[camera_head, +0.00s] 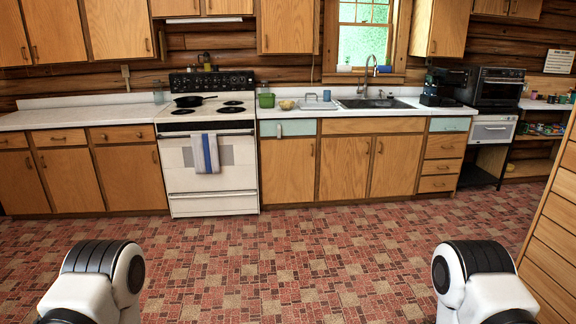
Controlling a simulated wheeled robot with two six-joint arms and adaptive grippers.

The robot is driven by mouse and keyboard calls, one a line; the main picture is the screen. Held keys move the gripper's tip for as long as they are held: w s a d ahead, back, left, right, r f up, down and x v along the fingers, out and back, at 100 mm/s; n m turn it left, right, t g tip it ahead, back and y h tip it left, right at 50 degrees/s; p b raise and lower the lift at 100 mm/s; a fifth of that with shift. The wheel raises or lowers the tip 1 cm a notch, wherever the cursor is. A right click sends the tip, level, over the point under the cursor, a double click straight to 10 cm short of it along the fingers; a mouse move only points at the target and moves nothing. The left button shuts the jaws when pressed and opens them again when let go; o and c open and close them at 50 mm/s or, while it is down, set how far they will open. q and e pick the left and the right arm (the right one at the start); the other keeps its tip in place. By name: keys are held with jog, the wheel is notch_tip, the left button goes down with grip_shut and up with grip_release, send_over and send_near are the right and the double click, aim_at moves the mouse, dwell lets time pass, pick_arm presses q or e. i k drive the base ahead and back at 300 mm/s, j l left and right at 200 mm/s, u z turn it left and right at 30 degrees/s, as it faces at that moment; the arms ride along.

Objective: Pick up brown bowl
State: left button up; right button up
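A small tan or light-brown item (287,104), which may be the bowl, sits on the white counter (300,113) between the stove and the sink. It is too small for me to be sure of its shape. Parts of my two arms show at the bottom left and bottom right, far from the counter. Neither gripper is in view.
A green container (266,100) stands left of the tan item, and a light tray (317,104) right of it. The white stove (210,170) holds a black pan (190,101). Wooden cabinets line the wall. The tiled floor (300,260) ahead is clear.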

aim_at(286, 106)
jog(key=i, duration=3.5)
